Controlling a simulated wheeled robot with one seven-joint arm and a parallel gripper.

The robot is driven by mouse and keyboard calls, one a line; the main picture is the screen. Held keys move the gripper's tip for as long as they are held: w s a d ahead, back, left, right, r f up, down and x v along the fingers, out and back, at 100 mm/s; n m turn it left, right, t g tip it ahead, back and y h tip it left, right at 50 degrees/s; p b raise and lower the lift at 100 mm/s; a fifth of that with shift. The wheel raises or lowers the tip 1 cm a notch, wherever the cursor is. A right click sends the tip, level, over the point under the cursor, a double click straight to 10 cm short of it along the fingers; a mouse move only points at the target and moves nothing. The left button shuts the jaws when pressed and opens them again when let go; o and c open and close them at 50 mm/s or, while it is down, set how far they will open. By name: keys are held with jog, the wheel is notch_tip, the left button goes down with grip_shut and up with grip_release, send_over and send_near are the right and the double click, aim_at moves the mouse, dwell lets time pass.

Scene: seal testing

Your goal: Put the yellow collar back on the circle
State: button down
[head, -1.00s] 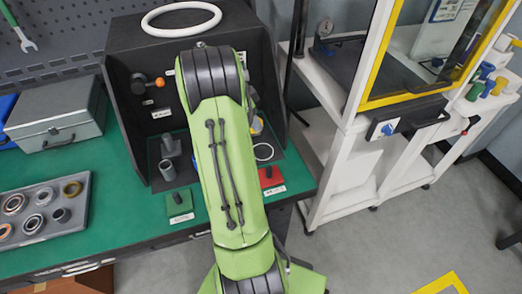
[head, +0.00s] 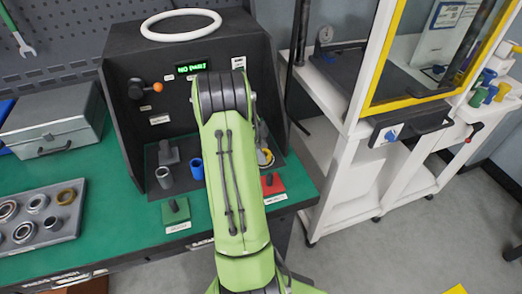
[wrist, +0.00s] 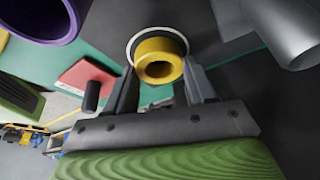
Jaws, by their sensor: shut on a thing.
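The yellow collar (wrist: 160,60) is between the two fingers of my gripper (wrist: 158,92) in the wrist view, and the gripper is shut on it. The white circle (wrist: 130,42) outlines the collar's far side on the dark mat; its near part is hidden by the collar and fingers. The collar is over or in the circle; I cannot tell whether it touches the mat. In the head view a bit of the yellow collar (head: 267,154) shows right of my arm, low inside the black booth. My gripper is mostly hidden there.
A blue collar (head: 196,168) and grey collar (head: 164,178) stand left of my arm. A red block (head: 273,186) and green block (head: 175,211) sit in front. The booth (head: 128,130) encloses the mat; its display (head: 190,68) reads "NO PART". A parts tray (head: 68,232) lies left.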

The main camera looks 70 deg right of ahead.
jog(key=shift+f, duration=0.15)
jog(key=shift+c, duration=1.9)
grip_release()
